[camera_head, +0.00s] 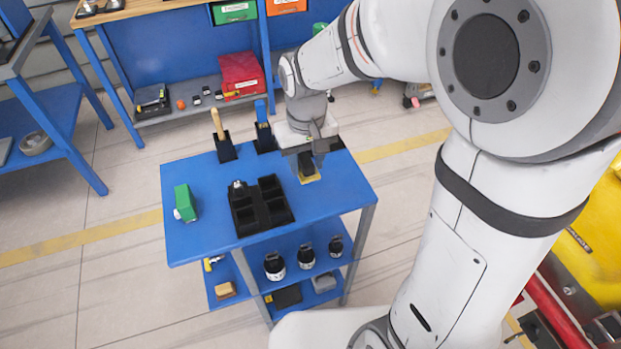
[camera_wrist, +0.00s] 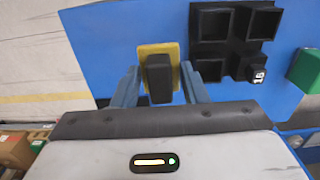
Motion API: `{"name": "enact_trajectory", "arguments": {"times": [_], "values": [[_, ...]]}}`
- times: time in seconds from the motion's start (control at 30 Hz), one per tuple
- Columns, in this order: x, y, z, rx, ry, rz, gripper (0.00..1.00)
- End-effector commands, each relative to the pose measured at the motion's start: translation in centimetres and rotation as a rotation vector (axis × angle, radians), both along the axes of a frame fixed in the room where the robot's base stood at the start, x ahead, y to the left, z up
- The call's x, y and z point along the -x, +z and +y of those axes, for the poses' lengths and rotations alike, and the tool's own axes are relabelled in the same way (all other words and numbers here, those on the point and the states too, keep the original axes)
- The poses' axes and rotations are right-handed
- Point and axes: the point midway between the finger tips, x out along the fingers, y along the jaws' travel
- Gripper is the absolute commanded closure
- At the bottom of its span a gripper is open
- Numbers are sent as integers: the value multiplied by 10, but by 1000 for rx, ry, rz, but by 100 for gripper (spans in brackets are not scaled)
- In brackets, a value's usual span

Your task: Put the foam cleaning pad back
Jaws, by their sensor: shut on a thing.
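The foam cleaning pad (camera_head: 311,179) is a yellow slab with a black block on top, at the right part of the blue cart top. In the wrist view the yellow slab (camera_wrist: 149,49) shows behind the black block, between my two fingers. My gripper (camera_head: 307,163) is shut on the pad from above; it also shows in the wrist view (camera_wrist: 160,88). Whether the slab touches the cart top cannot be told. A black organizer with several compartments (camera_head: 259,203) stands beside the pad; it also shows in the wrist view (camera_wrist: 229,45). One compartment holds a small dark-and-white item (camera_head: 238,186).
A green box (camera_head: 185,203) lies at the cart's left. A wooden-handled tool (camera_head: 217,124) and a blue tool (camera_head: 262,112) stand in black holders at the back edge. Several bottles and blocks are on the shelves below. The cart top (camera_head: 205,238) is clear at front left.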

Motion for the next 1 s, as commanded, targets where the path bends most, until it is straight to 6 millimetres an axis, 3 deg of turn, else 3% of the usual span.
{"name": "enact_trajectory", "arguments": {"times": [0.13, 0.53, 0.9, 0.93, 1.0], "values": [[0, -31, -4, 2, -12, 7, 79], [-3, -79, -10, 1, -26, 5, 79], [-3, -87, -11, -1, -30, 3, 79], [-3, -86, -11, -1, -30, 3, 58], [-3, -86, -11, -1, -30, 3, 52]]}}
